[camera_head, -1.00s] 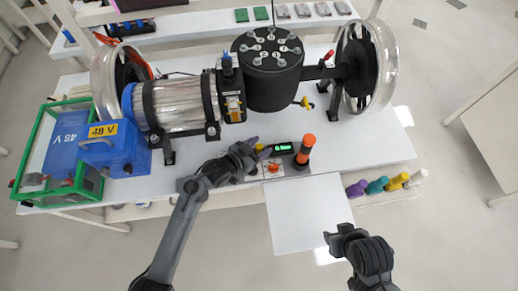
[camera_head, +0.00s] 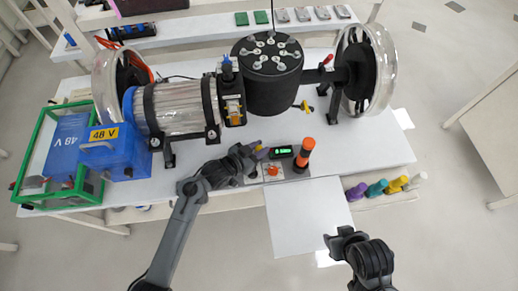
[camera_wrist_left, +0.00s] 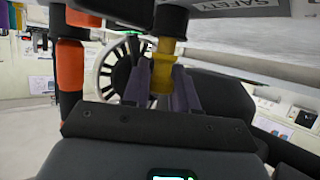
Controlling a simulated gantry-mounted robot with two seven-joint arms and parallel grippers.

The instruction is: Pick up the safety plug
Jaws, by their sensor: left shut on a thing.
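The safety plug is a yellow piece with a black collar in the left wrist view (camera_wrist_left: 163,72). It stands below a grey panel lettered SAFETY (camera_wrist_left: 225,8). My left gripper (camera_wrist_left: 163,92) is shut on it, with a dark purple finger on each side. In the head view my left gripper (camera_head: 260,153) is at the left of the small control panel on the table's front edge. It hides most of the plug there. My right gripper (camera_head: 338,240) hangs in front of the table, away from the plug. I cannot tell whether its jaws are open.
An orange-topped black post (camera_head: 304,154), a green-lit display (camera_head: 282,152) and a red knob (camera_head: 272,170) stand close by my left gripper. The black drum (camera_head: 272,85) and silver motor (camera_head: 180,105) are behind. The white front shelf (camera_head: 305,218) is clear.

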